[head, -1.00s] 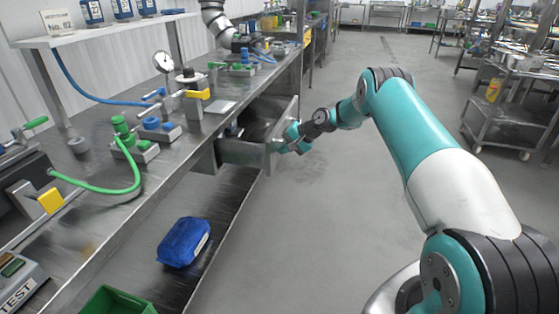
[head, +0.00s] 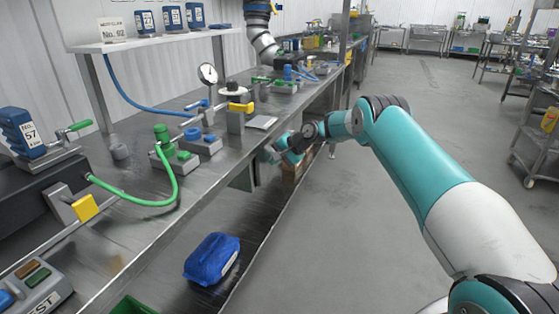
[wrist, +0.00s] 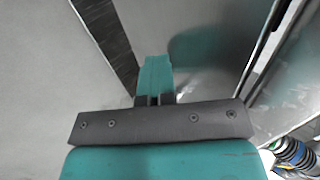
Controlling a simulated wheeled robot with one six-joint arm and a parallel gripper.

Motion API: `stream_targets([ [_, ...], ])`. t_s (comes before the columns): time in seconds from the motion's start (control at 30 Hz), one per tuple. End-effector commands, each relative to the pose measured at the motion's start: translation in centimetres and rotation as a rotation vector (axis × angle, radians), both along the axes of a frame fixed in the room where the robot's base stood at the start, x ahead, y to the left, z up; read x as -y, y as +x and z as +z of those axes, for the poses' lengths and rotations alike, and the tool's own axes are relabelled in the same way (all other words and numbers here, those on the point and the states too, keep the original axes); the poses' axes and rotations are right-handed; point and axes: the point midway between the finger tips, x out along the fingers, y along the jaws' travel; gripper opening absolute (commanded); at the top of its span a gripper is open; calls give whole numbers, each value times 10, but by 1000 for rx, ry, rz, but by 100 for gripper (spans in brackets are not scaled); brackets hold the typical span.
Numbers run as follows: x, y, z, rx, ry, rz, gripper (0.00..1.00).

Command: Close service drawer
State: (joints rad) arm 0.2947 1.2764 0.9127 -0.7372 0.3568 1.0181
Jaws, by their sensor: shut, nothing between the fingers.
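The service drawer is under the edge of the metal bench. In the head view, its front panel is mostly hidden behind my gripper (head: 272,153), and no open drawer box sticks out past the bench edge. In the wrist view, a smooth metal panel (wrist: 215,45), which looks like the drawer front, fills the middle and carries a teal reflection. My gripper (wrist: 156,65) is shut and empty, with its fingertips at or very close to this panel. I cannot tell if they touch. Any remaining gap at the drawer is hidden.
The metal bench (head: 135,190) runs along the left, with a pressure gauge (head: 208,73), valves and a green hose (head: 150,203) on top. A blue packet (head: 212,258) lies on the lower shelf.

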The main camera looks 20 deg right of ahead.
Motion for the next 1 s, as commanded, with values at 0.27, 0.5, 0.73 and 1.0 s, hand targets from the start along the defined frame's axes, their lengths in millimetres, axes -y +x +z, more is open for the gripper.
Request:
stream_targets([
  [0.27,-2,6,3,22,-3,-8,0],
  [0.5,0,3,5,21,-4,-6,0],
  [0.73,26,-21,8,5,-2,-1,0],
  [1.0,52,-55,48,5,-2,7,0],
])
